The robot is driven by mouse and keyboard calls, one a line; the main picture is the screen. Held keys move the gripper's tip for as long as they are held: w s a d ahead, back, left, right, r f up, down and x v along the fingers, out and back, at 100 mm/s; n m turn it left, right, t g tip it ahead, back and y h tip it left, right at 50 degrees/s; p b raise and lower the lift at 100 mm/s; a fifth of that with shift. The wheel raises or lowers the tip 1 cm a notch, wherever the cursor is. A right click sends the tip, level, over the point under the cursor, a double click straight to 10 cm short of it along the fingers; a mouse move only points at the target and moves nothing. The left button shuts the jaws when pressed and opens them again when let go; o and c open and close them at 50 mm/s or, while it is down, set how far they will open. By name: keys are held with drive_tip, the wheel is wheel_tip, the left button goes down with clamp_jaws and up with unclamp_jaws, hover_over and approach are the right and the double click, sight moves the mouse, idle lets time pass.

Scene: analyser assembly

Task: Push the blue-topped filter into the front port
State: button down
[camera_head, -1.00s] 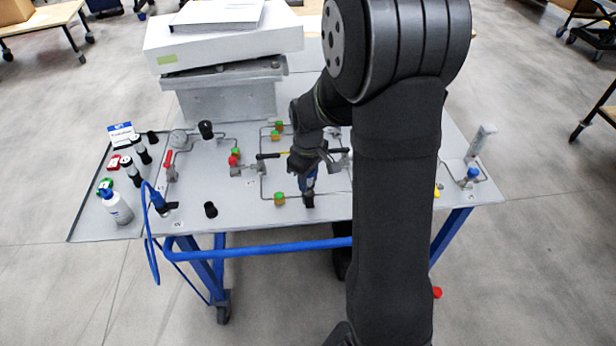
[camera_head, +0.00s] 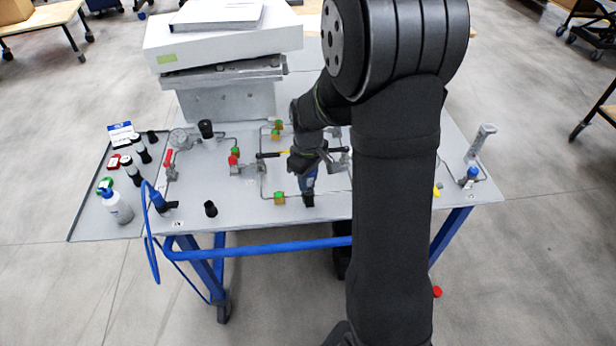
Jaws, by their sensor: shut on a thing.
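My gripper (camera_head: 308,180) is near the front edge of the panel, right of the front green-topped fitting. It points down and is shut on the blue-topped filter (camera_head: 309,186), of which a bluish part shows between the fingers. The filter is about upright, with its lower end at a dark spot (camera_head: 308,201) on the panel that looks like the front port. Whether the filter is inside the port or only resting on it is hidden by the gripper and too small to tell.
The grey panel (camera_head: 245,212) carries thin tubing, green-topped fittings (camera_head: 279,198), a red-topped valve (camera_head: 233,161) and black knobs (camera_head: 210,209). A side tray (camera_head: 88,225) at left holds bottles and vials. A blue-topped part (camera_head: 471,175) stands at right. My arm hides the panel's right middle.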

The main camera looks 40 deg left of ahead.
drive_tip(key=shift+f, duration=0.3)
drive_tip(key=shift+f, duration=0.3)
drive_tip(key=shift+f, duration=0.45)
idle(0.6)
drive_tip(key=c, duration=0.9)
unclamp_jaws()
drive_tip(key=shift+c, duration=0.2)
drive_tip(key=shift+r, duration=0.15)
wheel_tip(320, 180, up, 17)
